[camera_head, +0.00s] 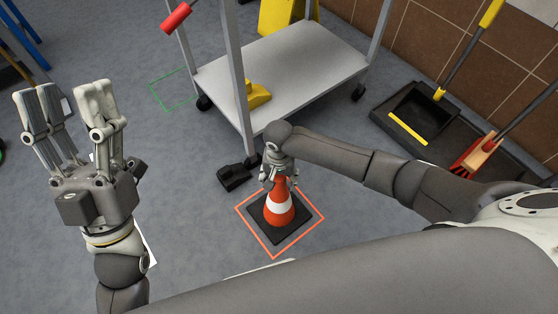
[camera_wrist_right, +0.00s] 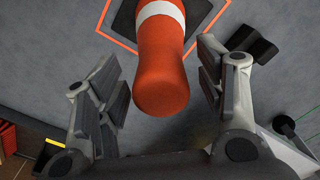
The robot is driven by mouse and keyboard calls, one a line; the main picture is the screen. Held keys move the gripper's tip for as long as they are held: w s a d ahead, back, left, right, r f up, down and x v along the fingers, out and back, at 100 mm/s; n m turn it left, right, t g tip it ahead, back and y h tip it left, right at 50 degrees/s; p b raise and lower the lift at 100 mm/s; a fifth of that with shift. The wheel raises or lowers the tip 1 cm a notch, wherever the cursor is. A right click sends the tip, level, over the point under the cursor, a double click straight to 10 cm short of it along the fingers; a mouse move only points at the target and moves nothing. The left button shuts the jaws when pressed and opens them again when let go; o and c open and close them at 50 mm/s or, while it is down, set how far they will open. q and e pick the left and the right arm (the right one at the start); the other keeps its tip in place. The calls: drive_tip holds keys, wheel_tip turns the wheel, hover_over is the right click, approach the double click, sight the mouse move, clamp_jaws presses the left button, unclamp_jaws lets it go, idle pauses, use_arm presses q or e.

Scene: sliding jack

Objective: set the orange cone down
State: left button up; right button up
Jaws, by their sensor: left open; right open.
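The orange cone (camera_head: 279,207) has a white band and a black square base. It stands upright on the floor inside an orange outlined square (camera_head: 272,256). My right gripper (camera_head: 278,180) is at the cone's top, with its fingers on either side. In the right wrist view the cone (camera_wrist_right: 162,85) lies between the spread fingers of my right gripper (camera_wrist_right: 160,95), with gaps visible on both sides. My left gripper (camera_head: 68,115) is open and empty, raised at the left with its fingers pointing up.
A grey cart (camera_head: 290,75) stands behind the cone, with a yellow object (camera_head: 257,96) on its shelf. A green outlined square (camera_head: 173,90) is on the floor left of the cart. A black dustpan (camera_head: 412,112) and a red brush (camera_head: 474,157) are at the right by the tiled wall.

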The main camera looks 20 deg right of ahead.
wheel_tip(320, 180, up, 5)
drive_tip(key=shift+r+p, duration=0.15)
drive_tip(key=shift+p, duration=1.05)
wheel_tip(320, 180, up, 4)
drive_tip(key=shift+r+p, duration=0.1)
drive_tip(key=shift+p, duration=0.8)
drive_tip(key=shift+r, duration=0.1)
drive_tip(key=a+r+n+t+y, duration=0.55)
drive_tip(key=a+r+t, duration=0.2)
drive_tip(key=a, duration=0.45)
use_arm(q)
drive_tip(key=w+f+g+y, duration=0.2)
drive_tip(key=w+f+g, duration=0.1)
drive_tip(key=f+g, duration=0.3)
drive_tip(key=w+f+g+y, duration=0.2)
drive_tip(key=w+f+g, duration=0.2)
drive_tip(key=f, duration=0.7)
drive_tip(key=shift+w+a+g, duration=0.15)
drive_tip(key=shift+w+g, duration=0.15)
drive_tip(key=shift+g, duration=0.6)
use_arm(e)
drive_tip(key=s+d+r+n+t+h, duration=0.1)
drive_tip(key=d+r+t, duration=0.3)
drive_tip(key=r, duration=0.5)
drive_tip(key=s+d+r+n+t, duration=0.1)
drive_tip(key=d+r+t, duration=0.3)
drive_tip(key=d+r, duration=0.5)
drive_tip(key=shift+s+r+t+h, duration=0.2)
drive_tip(key=shift+r+t+h, duration=0.05)
drive_tip(key=shift+t+h, duration=0.1)
